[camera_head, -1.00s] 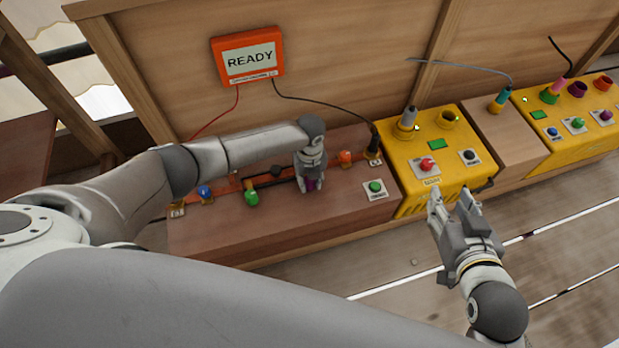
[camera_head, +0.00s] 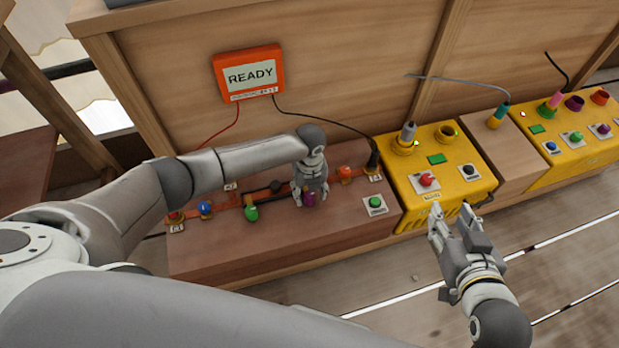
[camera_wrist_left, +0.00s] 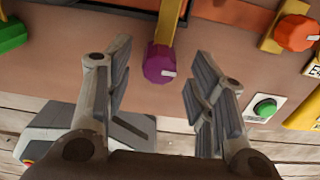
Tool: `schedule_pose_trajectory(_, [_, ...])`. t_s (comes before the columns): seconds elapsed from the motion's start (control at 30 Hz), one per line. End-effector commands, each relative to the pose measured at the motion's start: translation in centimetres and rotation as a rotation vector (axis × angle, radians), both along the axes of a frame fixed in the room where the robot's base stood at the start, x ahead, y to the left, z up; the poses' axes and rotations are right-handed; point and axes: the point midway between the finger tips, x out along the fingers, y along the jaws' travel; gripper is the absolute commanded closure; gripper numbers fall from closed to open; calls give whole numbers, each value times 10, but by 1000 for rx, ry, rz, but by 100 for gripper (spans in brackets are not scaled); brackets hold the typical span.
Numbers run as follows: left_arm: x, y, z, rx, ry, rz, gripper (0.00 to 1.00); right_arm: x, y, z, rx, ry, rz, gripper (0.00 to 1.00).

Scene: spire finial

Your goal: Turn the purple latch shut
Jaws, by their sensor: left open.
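The purple latch (camera_wrist_left: 159,64) is a faceted knob with a white mark, at the end of a yellow bar (camera_wrist_left: 167,25) in the left wrist view. In the head view the purple latch (camera_head: 309,199) shows between the fingers of my left gripper (camera_head: 311,200). In the left wrist view my left gripper (camera_wrist_left: 150,85) is open, with one finger on each side of the knob and visible gaps between. My right gripper (camera_head: 453,215) hangs in front of the yellow box, its two fingers apart and nothing between them.
A green knob (camera_head: 251,213), a blue knob (camera_head: 205,207) and an orange knob (camera_head: 345,172) stand on the same brown box. A green button (camera_head: 375,202) is to the right. The yellow box (camera_head: 410,213) adjoins it. A READY screen (camera_head: 249,76) hangs behind.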

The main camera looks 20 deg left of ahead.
Motion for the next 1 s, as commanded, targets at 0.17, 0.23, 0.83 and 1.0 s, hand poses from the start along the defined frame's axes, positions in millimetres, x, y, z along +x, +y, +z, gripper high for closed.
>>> schedule_pose_trajectory(0.17, [1, 0, 38, -1, -4, -2, 50, 0, 0, 0, 1, 1, 0, 60])
schedule_pose_trajectory(0.23, [1, 0, 54, -1, -3, -1, 50, 0, 0, -1, 1, 1, 0, 60])
schedule_pose_trajectory(0.83, [-1, 0, 99, 0, 1, 1, 50, 0, 0, -1, 1, 2, 0, 60])
schedule_pose_trajectory(1.0, [-1, 0, 99, 0, 1, 0, 50, 0, 0, -1, 1, 2, 0, 60])
